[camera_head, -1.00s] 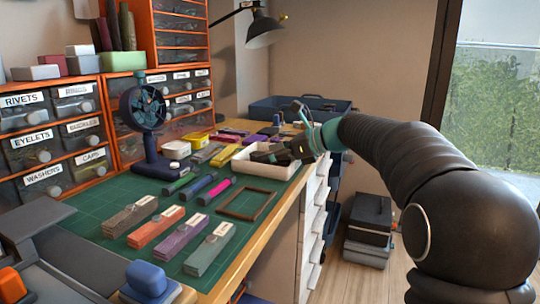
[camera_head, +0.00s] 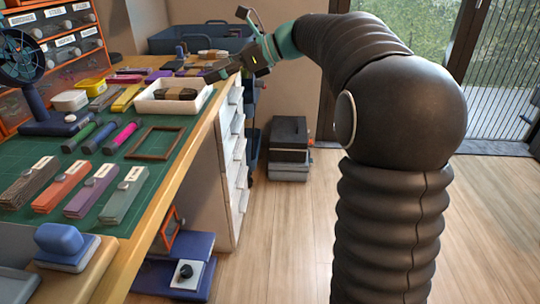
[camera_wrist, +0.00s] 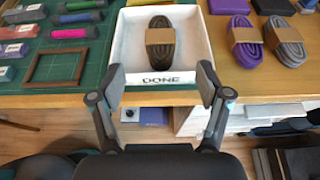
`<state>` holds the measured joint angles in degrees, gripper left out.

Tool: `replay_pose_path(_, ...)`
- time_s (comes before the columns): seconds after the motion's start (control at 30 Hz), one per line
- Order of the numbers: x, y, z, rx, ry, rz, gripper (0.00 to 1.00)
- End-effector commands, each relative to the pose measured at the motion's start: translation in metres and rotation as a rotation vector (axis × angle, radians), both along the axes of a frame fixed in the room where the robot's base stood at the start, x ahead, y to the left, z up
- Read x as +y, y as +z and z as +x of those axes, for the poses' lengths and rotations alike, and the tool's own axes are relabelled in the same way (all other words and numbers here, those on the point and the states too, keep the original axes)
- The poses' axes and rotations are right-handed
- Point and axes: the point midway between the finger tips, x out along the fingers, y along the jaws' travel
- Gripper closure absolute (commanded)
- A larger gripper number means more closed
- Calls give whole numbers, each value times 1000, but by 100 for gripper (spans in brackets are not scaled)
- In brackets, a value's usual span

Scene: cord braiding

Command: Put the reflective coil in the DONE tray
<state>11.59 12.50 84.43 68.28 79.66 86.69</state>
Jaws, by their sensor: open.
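The DONE tray (camera_wrist: 125,60) is a white box with its label on the front wall, at the top middle of the wrist view. It also shows on the bench in the head view (camera_head: 150,105). A dark brown coil with a tan paper band (camera_wrist: 159,50) lies inside it; I cannot tell from its surface whether it is reflective. The coil shows in the tray in the head view too (camera_head: 178,93). My gripper (camera_wrist: 161,82) is open and empty, apart from the coil, at the tray's front side. In the head view my gripper (camera_head: 224,72) is right of the tray.
Purple (camera_wrist: 243,42) and grey (camera_wrist: 287,40) banded coils lie right of the tray. An empty brown frame (camera_head: 155,143) and several labelled cord bundles lie on the green mat. A blue fan (camera_head: 25,75) stands at the left.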

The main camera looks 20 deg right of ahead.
Motion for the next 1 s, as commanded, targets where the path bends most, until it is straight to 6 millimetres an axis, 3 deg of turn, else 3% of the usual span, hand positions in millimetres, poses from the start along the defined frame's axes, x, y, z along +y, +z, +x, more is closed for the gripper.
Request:
replay_pose_path(0.17,4,-6,-21,-64,28,-90,24)
replay_pose_path(0.47,1,-59,-133,-412,280,-597,24)
replay_pose_path(0.8,-42,-136,-262,-815,810,-1174,24)
replay_pose_path(1.0,-72,-177,-316,-995,1168,-1424,24)
